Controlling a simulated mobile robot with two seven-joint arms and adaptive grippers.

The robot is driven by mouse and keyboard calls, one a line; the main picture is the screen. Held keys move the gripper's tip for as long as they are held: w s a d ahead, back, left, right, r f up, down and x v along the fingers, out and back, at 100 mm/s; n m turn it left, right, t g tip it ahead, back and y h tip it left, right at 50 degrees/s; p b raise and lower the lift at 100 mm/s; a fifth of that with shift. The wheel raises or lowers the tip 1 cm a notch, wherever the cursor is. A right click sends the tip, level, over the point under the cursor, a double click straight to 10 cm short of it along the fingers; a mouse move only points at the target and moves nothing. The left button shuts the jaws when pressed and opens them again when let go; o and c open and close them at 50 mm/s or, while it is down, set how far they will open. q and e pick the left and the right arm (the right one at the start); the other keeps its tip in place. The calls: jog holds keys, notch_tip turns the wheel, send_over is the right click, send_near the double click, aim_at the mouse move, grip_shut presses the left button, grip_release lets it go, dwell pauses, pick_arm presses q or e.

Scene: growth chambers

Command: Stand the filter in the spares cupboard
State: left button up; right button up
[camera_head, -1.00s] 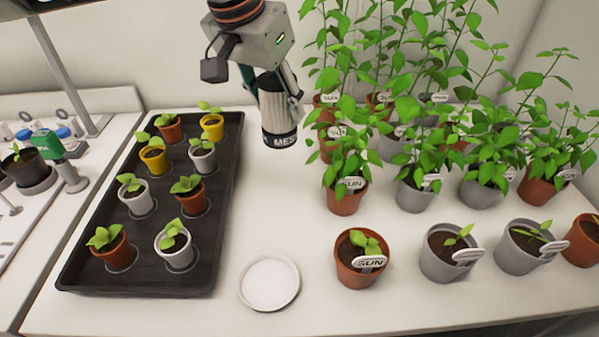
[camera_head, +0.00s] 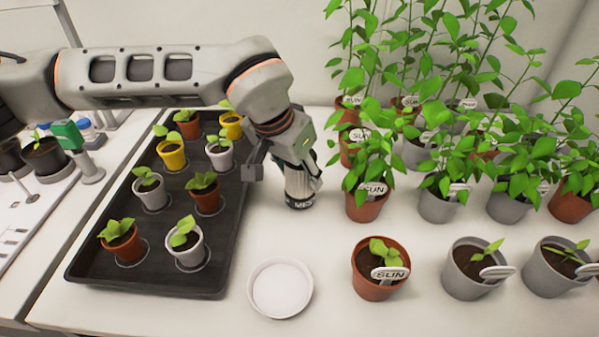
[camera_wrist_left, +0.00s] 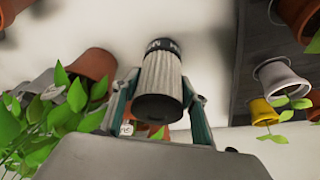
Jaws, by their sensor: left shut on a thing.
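The filter (camera_head: 298,186) is a pale ribbed cylinder with a dark lettered band at its lower end. My left gripper (camera_head: 302,172) is shut on it, between the black tray and the potted plants. In the left wrist view the filter (camera_wrist_left: 161,84) sits between the two fingers of the left gripper (camera_wrist_left: 160,100), its dark end cap facing the camera. The filter looks roughly upright; I cannot tell whether it touches the bench. The spares cupboard is not visible. My right gripper is not in view.
A black tray (camera_head: 88,268) with several seedling pots lies to the left. A white saucer (camera_head: 280,288) is at the front. Several potted plants (camera_head: 366,195) crowd the right side. The bench (camera_head: 325,245) is bare between saucer and plants.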

pick_arm(q)
jog(key=shift+f, duration=0.1)
jog(key=o, duration=0.9)
jog(key=shift+f, duration=0.1)
jog(key=shift+c, duration=0.2)
jog(key=o, duration=0.3)
jog(key=shift+o, duration=0.2)
